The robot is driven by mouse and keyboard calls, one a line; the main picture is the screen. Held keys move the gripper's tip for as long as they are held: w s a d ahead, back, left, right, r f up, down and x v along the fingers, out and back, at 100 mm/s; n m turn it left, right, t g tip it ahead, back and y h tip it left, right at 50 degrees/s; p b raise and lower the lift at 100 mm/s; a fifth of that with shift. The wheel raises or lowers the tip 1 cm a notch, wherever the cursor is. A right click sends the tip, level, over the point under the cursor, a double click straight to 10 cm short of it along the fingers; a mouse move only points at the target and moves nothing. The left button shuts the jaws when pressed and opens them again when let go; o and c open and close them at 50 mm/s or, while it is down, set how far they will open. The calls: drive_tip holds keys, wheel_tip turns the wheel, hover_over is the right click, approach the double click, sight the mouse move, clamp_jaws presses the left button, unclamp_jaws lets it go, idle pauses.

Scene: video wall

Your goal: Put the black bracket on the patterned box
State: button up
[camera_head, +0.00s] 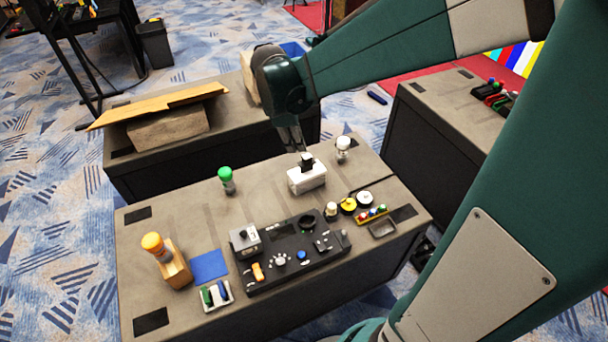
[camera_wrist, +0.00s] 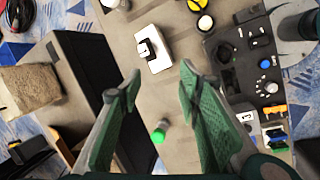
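My gripper (camera_wrist: 160,82) is open and empty in the wrist view, its two green fingers spread wide above the grey table. In the head view my gripper (camera_head: 291,138) hangs near the table's back edge, partly hidden by my arm. A small black piece, which may be the black bracket (camera_head: 306,160), sits on a white box (camera_head: 308,180); the piece also shows in the wrist view (camera_wrist: 147,47), beyond the fingertips and apart from them. A mottled tan block, possibly the patterned box (camera_head: 168,128), lies on the rear table under a cardboard sheet. I cannot tell its pattern clearly.
A black control panel (camera_head: 290,255) with knobs fills the front table's middle. A green-topped bottle (camera_head: 226,180), a white-topped bottle (camera_head: 343,148) and an orange-topped piece (camera_head: 154,245) stand around it. Small round parts (camera_head: 348,206) lie to the right. A gap separates the tables.

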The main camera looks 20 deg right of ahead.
drive_tip(key=s+a+r+m+t+y, duration=0.1)
drive_tip(key=s+a+r+m+t, duration=0.1)
drive_tip(key=s+m, duration=0.4)
drive_tip(key=s+a+r+m+t+y, duration=0.2)
drive_tip(key=s+a+r+m, duration=0.3)
drive_tip(key=s, duration=1)
drive_tip(key=shift+s+a+r+m+t, duration=0.15)
drive_tip(key=shift+s+r+m+t, duration=0.25)
drive_tip(key=shift+m, duration=0.6)
drive_tip(key=shift+w+r, duration=0.1)
